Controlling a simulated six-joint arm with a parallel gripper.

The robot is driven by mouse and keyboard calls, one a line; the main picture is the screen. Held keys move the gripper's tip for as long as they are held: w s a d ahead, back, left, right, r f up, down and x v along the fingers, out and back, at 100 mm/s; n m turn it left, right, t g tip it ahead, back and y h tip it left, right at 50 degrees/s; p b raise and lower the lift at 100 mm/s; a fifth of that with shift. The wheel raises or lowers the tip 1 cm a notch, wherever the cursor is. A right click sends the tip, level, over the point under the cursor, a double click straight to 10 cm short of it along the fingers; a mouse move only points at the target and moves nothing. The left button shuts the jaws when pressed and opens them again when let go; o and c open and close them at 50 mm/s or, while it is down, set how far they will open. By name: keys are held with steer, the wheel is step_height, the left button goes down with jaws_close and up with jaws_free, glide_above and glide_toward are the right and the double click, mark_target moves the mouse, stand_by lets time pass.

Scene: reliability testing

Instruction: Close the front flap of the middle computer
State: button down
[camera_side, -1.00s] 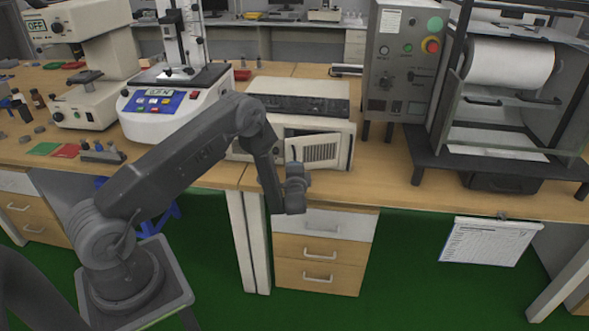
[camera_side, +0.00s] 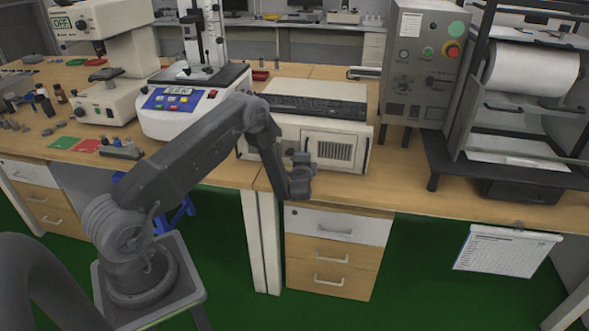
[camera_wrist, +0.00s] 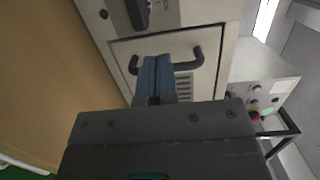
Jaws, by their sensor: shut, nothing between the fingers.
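The middle computer (camera_side: 285,131) is a beige box on the wooden bench with a dark keyboard (camera_side: 315,106) on its top. Its front flap (camera_side: 334,149), a pale panel with a vent grille, looks flush or nearly flush with the front in the side view. In the wrist view the flap (camera_wrist: 125,60) fills the middle, with a dark bar handle (camera_wrist: 197,57) and the grille behind my fingers. My gripper (camera_wrist: 154,62) is shut and empty, its blue fingers pointing at the flap and overlapping the handle. I cannot tell whether they touch it. In the side view my gripper's fingers are not clear.
A grey control box (camera_side: 418,65) with buttons stands right of the computer, and a dark rack with a white roll (camera_side: 530,72) is farther right. A white instrument (camera_side: 180,118) with a blue panel stands on the left. Bench drawers (camera_side: 330,252) are below my wrist.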

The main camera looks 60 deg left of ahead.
steer(key=s+d, duration=0.8)
steer(key=s, duration=0.3)
steer(key=w+d+r+n+t+h, duration=0.1)
steer(key=w+d+r+n+h, duration=0.1)
steer(key=d+r+h, duration=0.6)
steer(key=w+d+r+n+h, duration=0.1)
steer(key=d+r+n+h, duration=0.15)
steer(key=d+r, duration=0.65)
steer(key=s+d+r+g+h, duration=0.2)
steer(key=s+d+r+h, duration=0.2)
steer(key=s+r, duration=0.6)
steer(key=s+d+r+n+g, duration=0.1)
steer(key=s+d+n+g, duration=0.1)
steer(key=s, duration=1.4)
steer(key=shift+r+g, duration=0.2)
steer(key=shift+g, duration=0.6)
steer(key=shift+w+n, duration=0.1)
steer(key=shift+n, duration=0.15)
